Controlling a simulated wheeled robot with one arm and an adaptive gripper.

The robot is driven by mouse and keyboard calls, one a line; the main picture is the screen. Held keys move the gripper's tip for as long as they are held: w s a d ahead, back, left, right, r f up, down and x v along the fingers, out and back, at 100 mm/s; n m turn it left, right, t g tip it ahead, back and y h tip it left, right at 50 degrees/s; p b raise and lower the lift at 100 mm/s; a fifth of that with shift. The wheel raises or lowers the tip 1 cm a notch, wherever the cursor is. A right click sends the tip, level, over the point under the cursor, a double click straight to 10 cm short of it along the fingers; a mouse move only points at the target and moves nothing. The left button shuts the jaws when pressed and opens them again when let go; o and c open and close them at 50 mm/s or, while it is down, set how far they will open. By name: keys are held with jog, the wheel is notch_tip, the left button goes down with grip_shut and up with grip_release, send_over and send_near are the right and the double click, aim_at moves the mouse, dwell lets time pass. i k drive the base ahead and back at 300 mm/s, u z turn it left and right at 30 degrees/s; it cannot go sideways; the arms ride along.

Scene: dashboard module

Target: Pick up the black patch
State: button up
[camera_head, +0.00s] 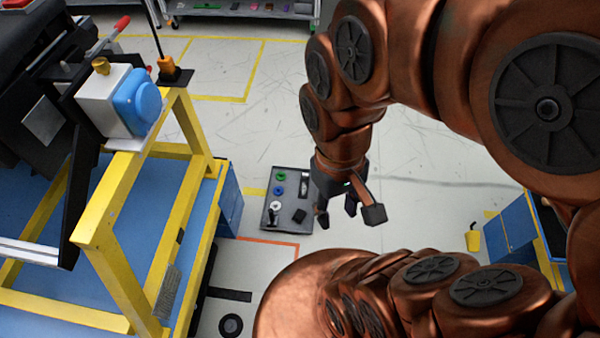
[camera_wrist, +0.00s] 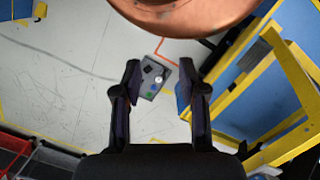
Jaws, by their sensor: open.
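A small black square piece (camera_head: 299,215), which looks like the black patch, lies in the lower right part of a grey tray (camera_head: 291,226) on the floor. In the wrist view a dark square (camera_wrist: 147,69) shows near the tray's upper left corner. My gripper (camera_head: 347,215) is open and empty, pointing down, to the right of the tray in the head view. In the wrist view the tray (camera_wrist: 163,66) appears between the two spread fingers (camera_wrist: 159,70), some distance beyond them. Nothing touches the fingers.
The tray also holds a green ring (camera_head: 280,177), a blue ring (camera_head: 279,189) and a white-and-black round part (camera_head: 275,207). A yellow frame (camera_head: 150,190) with blue panels stands left of the tray. A blue cabinet (camera_head: 510,235) stands at right. Floor behind the tray is clear.

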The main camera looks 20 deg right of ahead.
aim_at(302, 190)
jog(key=z, duration=2.1)
jog(key=i, duration=1.85)
jog(key=u, duration=4.05)
